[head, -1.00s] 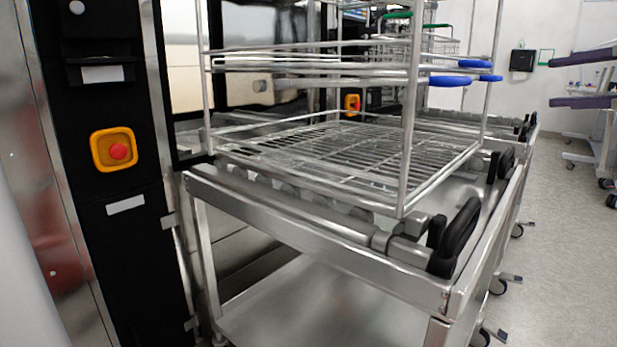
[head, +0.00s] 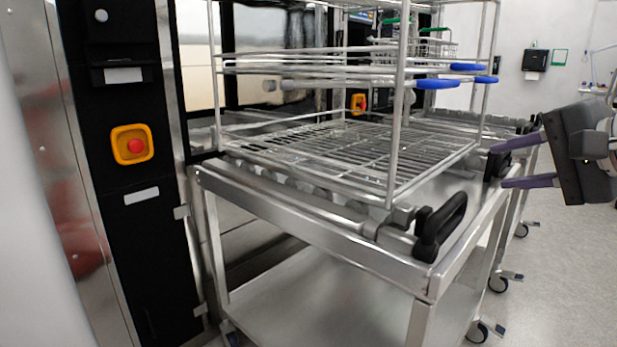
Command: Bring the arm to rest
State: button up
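My gripper (head: 498,167) is at the right side of the head view, with a dark grey body and two purple fingers pointing left. The fingers are apart and nothing shows held between them. Its fingertips overlap a black handle on the far part of the trolley in the picture; I cannot tell how near they are, but no contact is clear. Most of my arm is outside the frame.
A steel trolley (head: 300,216) bears a tall wire rack (head: 392,120) with blue-handled parts. A black trolley handle (head: 440,225) stands at its near corner. A black washer panel with a red button (head: 135,146) is on the left. Open floor (head: 570,270) lies at right.

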jog(key=s+a+f+n+g+h, duration=0.2)
jog(key=s+a+f+n, duration=0.1)
jog(key=f, duration=0.6)
jog(key=s+a+f+n+g+h+p, duration=0.1)
jog(key=s+a+f+n, duration=0.3)
jog(key=f, duration=0.5)
jog(key=s+a+f+n+g+h+p, duration=0.1)
jog(key=s+a+f+n+g+h, duration=0.1)
jog(key=a+f, duration=0.5)
notch_tip(320, 180, down, 3)
jog(key=s+n+g, duration=0.1)
jog(key=s+n, duration=0.1)
jog(key=shift+s+r+n+h, duration=0.15)
jog(key=shift+n+h, duration=0.15)
